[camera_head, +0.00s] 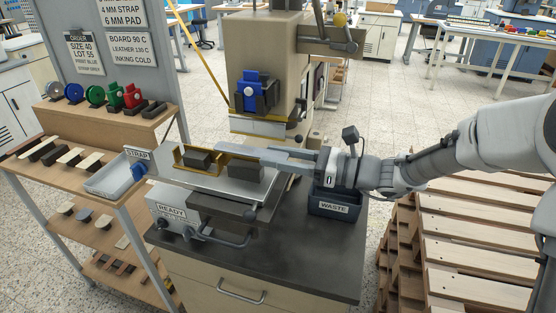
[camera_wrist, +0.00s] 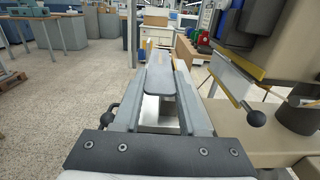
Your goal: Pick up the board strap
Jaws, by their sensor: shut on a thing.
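My gripper (camera_head: 268,155) reaches in from the right over the press bed. In the wrist view my gripper (camera_wrist: 162,68) has its two fingers along both sides of a flat, grey strip, which I take for the board strap (camera_wrist: 162,85). The strip lies lengthwise between the fingers and runs out past the tips.
Dark blocks (camera_head: 198,159) sit on the bed. The press head (camera_head: 262,126) stands close behind my gripper. A tray (camera_head: 112,178) labelled STRAP is at the left, with a shelf of samples (camera_head: 45,163). A dark WASTE bin (camera_head: 334,201) is below my wrist.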

